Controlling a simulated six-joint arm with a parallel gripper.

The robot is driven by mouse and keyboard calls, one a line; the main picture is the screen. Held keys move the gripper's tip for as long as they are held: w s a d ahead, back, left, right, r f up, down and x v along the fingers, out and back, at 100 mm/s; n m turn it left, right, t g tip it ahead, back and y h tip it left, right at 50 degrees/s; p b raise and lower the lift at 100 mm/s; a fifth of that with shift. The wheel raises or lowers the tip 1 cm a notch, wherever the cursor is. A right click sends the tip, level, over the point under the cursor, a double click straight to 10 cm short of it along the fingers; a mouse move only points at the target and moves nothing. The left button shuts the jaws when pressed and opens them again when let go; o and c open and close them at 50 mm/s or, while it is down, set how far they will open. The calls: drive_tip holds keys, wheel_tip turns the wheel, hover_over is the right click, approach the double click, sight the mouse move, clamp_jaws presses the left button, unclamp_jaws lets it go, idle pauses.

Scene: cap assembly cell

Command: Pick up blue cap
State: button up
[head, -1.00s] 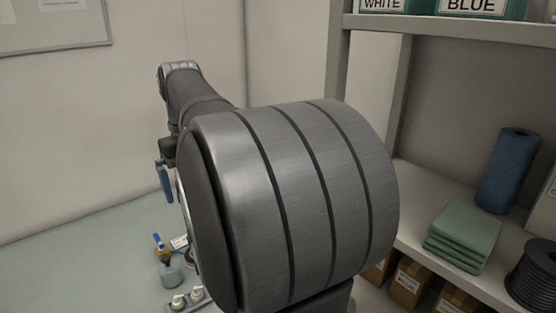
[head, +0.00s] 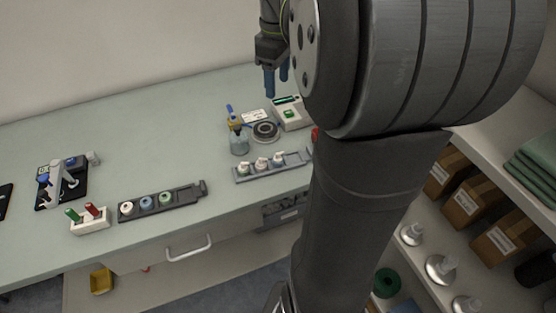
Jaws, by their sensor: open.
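The blue cap (head: 146,202) sits in the middle of a dark grey holder (head: 187,200) on the bench, between a white cap (head: 126,208) and a green cap (head: 166,198). My gripper (head: 277,82) hangs fingers-down over the back of the bench, up and to the right of the blue cap and well apart from it. Its two blue fingers are apart with nothing between them. My arm covers the right part of the bench.
A grey rack (head: 274,167) holds small white-topped vials. A squat bottle (head: 239,143), a round black dish (head: 265,131) and a white device (head: 291,114) stand behind it. A white block (head: 91,220) with green and red pieces stands left of the caps. The back-left bench is clear.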

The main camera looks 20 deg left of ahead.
wheel_tip(320, 180, down, 7)
drive_tip(key=n, duration=1.1)
hover_over(278, 154)
drive_tip(key=f, duration=1.3)
drive_tip(key=shift+s+d, duration=0.15)
drive_tip(key=shift+s, duration=0.1)
drive_tip(key=shift+w+a+f, duration=0.1)
drive_tip(key=shift+w+f, duration=0.05)
drive_tip(key=shift+f, duration=1.2)
drive_tip(key=shift+w+a+f, duration=0.1)
drive_tip(key=shift+w+f, duration=0.05)
drive_tip(key=shift+f, duration=1.2)
drive_tip(key=c, duration=0.8)
drive_tip(key=shift+c, duration=0.2)
